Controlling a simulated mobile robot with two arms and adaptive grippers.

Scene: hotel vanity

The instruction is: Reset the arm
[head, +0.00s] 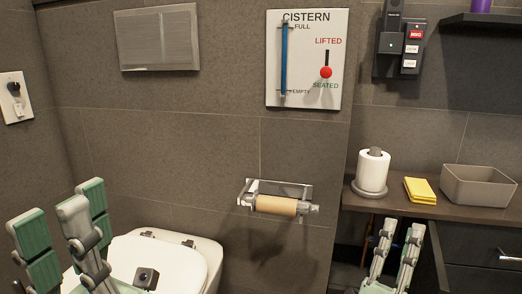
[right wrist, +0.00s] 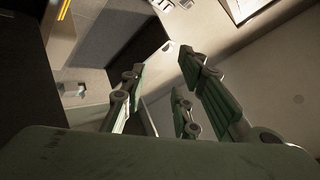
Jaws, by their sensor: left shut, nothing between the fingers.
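My left gripper (head: 62,214) shows at the lower left of the head view, in front of the white toilet (head: 208,262). Its green-padded fingers are shut with nothing between them. My right gripper (head: 399,232) points up at the lower right of the head view, in front of the dark counter. Its fingers are apart and empty. In the right wrist view the right gripper (right wrist: 170,85) also shows spread fingers with nothing between them. The lower parts of both arms are cut off by the frame.
A holder with a bare cardboard roll (head: 277,206) is on the wall. A toilet roll (head: 373,171), yellow cloth (head: 420,190) and grey bin (head: 480,185) stand on the counter (head: 393,206). A cistern panel (head: 307,58) and a handset unit (head: 400,42) hang above.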

